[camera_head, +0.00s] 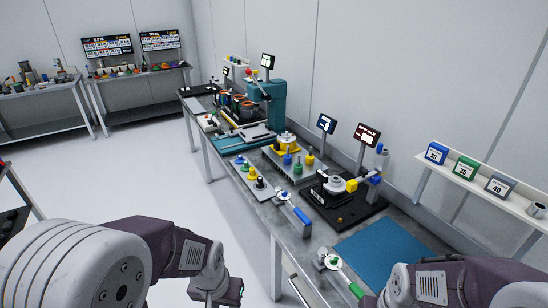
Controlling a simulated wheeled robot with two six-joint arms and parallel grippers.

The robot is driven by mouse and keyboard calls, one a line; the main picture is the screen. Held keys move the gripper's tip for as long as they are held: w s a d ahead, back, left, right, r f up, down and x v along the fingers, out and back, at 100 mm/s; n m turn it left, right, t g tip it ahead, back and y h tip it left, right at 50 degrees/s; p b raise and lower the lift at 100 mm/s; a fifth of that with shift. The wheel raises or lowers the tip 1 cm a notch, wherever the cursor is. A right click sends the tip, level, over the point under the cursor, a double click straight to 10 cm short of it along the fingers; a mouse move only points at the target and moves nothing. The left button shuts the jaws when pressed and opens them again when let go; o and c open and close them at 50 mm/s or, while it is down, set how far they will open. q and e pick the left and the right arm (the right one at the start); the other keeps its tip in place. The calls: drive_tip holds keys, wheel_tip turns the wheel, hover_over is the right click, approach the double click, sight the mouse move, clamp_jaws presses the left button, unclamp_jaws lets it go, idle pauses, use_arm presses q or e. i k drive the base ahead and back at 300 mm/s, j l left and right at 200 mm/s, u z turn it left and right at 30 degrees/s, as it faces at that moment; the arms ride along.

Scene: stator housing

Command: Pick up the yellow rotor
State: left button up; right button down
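Several yellow parts stand on the long workbench, and I cannot tell for sure which one is the rotor. A small yellow piece (310,159) stands upright on a grey tray beside blue and green ones. Another yellow-based piece (253,173) stands on a pale board to its left.
The workbench (322,240) carries a black fixture (345,212) with a yellow-and-blue tool, a blue mat (385,250), blue- and green-handled tools and a teal press (266,105). A shelf with numbered boxes (466,168) is at right.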

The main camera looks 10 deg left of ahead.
sight(309, 159)
drive_tip(key=i+j+z, duration=0.1)
drive_tip(key=j, duration=0.2)
drive_tip(key=i+j+z, duration=0.1)
drive_tip(key=i+j, duration=0.3)
drive_tip(key=j, duration=0.3)
drive_tip(key=i+j+z, duration=0.15)
drive_tip(key=j, duration=0.2)
drive_tip(key=i+j+z, duration=0.1)
drive_tip(key=j, duration=0.25)
drive_tip(key=i+j+z, duration=0.1)
drive_tip(key=j, duration=0.25)
drive_tip(key=i+j+z, duration=0.15)
drive_tip(key=i+j, duration=0.15)
drive_tip(key=i+j+z, duration=0.1)
drive_tip(key=i+j, duration=0.2)
drive_tip(key=j, duration=0.15)
drive_tip(key=i+j+z, duration=0.15)
drive_tip(key=i+j, duration=0.15)
drive_tip(key=i+j+z, duration=0.15)
drive_tip(key=j, duration=0.4)
drive_tip(key=i+j, duration=0.1)
drive_tip(key=i, duration=0.2)
drive_tip(key=z, duration=0.05)
